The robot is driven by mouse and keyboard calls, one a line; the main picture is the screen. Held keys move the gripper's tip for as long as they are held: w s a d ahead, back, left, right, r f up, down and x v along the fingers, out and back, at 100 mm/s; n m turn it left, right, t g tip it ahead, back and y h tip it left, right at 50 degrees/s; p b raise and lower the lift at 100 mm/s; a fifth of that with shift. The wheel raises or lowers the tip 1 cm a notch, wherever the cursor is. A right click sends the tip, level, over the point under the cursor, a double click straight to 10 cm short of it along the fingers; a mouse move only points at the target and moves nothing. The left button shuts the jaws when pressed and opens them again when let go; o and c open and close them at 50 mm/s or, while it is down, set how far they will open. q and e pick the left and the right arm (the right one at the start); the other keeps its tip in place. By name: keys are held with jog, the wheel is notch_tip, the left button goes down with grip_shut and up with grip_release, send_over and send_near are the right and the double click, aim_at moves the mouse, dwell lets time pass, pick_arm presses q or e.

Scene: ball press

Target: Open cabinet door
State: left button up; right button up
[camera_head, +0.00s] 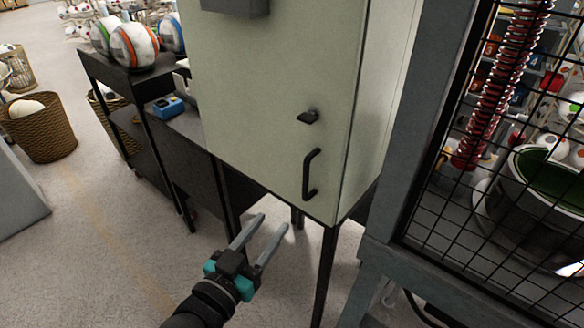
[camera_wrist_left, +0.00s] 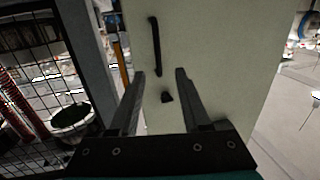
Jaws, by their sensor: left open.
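A pale green cabinet (camera_head: 265,90) on dark legs stands in the middle of the head view, with its door shut. A black bar handle (camera_head: 311,174) is at the lower right of the door, with a small black latch knob (camera_head: 308,117) above it. My left gripper (camera_head: 270,228) is open and empty, below and to the left of the handle. In the left wrist view the open fingers (camera_wrist_left: 160,75) point toward the door, with the latch knob (camera_wrist_left: 166,96) between them and the handle (camera_wrist_left: 154,46) beyond, apart from them. My right gripper is not in view.
A caged press frame (camera_head: 395,150) with wire mesh stands close on the right. A dark cart (camera_head: 150,85) with balls on top is at the left, near a wicker basket (camera_head: 40,128). The floor (camera_head: 90,255) at lower left is clear.

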aim_at(305, 174)
pick_arm(q)
jog(key=r+x, duration=0.1)
jog(key=x, duration=0.4)
jog(key=r+x, duration=0.1)
jog(key=x, duration=0.4)
jog(key=r+x, duration=0.1)
jog(key=x, duration=0.4)
jog(key=shift+s+d, duration=0.1)
jog(key=shift+d, duration=0.15)
grip_shut()
dwell(1.2)
